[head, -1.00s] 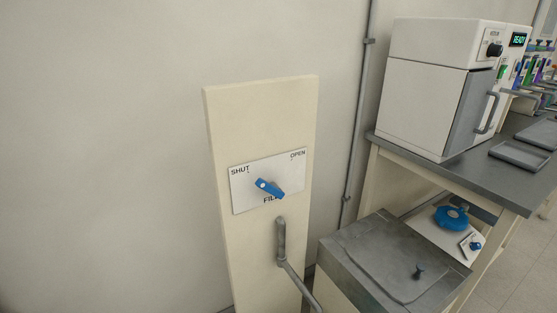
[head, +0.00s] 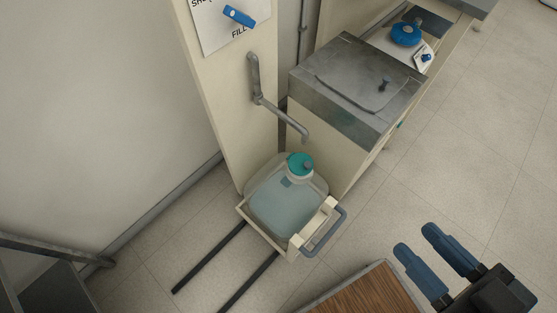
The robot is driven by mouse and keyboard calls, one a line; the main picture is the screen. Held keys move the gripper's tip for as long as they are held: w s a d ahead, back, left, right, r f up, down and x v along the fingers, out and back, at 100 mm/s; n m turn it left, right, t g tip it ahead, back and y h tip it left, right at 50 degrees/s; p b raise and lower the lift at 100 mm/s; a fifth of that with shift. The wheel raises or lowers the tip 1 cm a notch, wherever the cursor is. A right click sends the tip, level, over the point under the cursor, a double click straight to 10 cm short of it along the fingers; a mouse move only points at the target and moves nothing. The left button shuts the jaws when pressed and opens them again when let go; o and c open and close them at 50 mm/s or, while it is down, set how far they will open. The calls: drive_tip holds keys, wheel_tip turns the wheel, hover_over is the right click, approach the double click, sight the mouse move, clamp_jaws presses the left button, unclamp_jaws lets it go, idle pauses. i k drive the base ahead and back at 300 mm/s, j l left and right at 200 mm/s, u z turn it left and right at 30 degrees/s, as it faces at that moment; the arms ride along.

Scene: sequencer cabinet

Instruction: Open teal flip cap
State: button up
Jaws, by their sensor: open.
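The teal flip cap (head: 300,163) sits on the neck of a translucent jug (head: 287,205) in the head view. The cap looks closed, with a small grey tab at its right edge. The jug stands in a cream tray (head: 291,252) with a grey handle, on the floor below a grey spout pipe (head: 283,113). My gripper (head: 413,247) is at the lower right, with two blue fingers apart and nothing between them. It is well to the right of the cap and touches nothing visible.
A cream panel with a blue FILL lever (head: 239,16) rises behind the jug. A grey-topped cabinet (head: 350,85) stands right of it. Two dark rails (head: 211,256) run along the floor. A wooden top (head: 357,296) is at the bottom. The floor at right is clear.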

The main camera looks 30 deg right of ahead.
sight(301, 165)
drive_tip(key=i+j+z, duration=0.1)
drive_tip(key=j+z, duration=0.25)
drive_tip(key=z, duration=0.15)
drive_tip(key=j+z, duration=0.45)
drive_tip(key=l+z, duration=0.1)
drive_tip(key=z, duration=0.6)
